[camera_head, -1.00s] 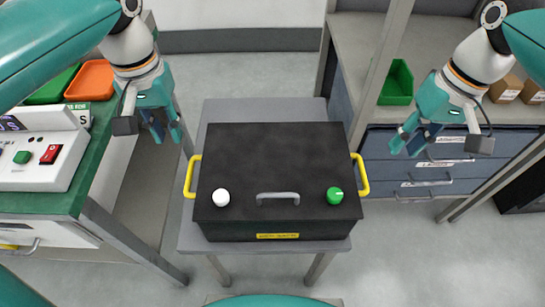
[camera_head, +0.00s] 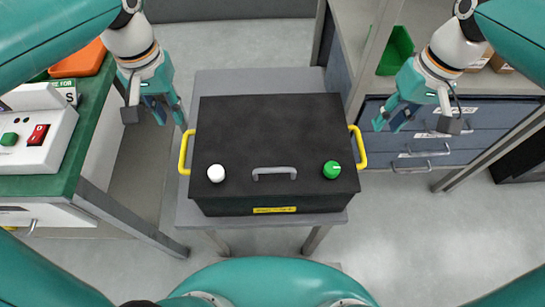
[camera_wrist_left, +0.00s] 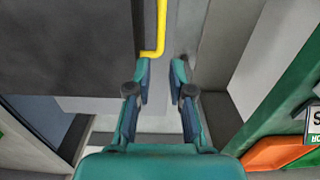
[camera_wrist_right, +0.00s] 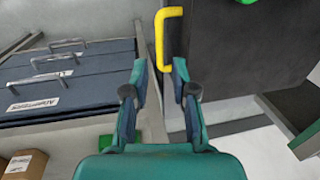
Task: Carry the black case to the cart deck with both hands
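The black case (camera_head: 275,140) sits flat on a grey table (camera_head: 240,80). Its lid has a white knob (camera_head: 216,173), a grey handle (camera_head: 274,173) and a green knob (camera_head: 332,169). A yellow handle is on the left side (camera_head: 184,152) and another on the right side (camera_head: 358,147). My left gripper (camera_head: 171,116) is open and empty, just beyond the left handle, which shows ahead of its fingers in the left wrist view (camera_wrist_left: 161,30). My right gripper (camera_head: 387,123) is open and empty, beside the right handle, which shows ahead in the right wrist view (camera_wrist_right: 161,45).
A green-topped bench (camera_head: 90,150) at left holds a white switch box (camera_head: 40,135) and an orange tray (camera_head: 82,62). Blue drawers (camera_head: 430,155) stand at right under a bench with a green bin (camera_head: 397,50). Floor is visible around the table.

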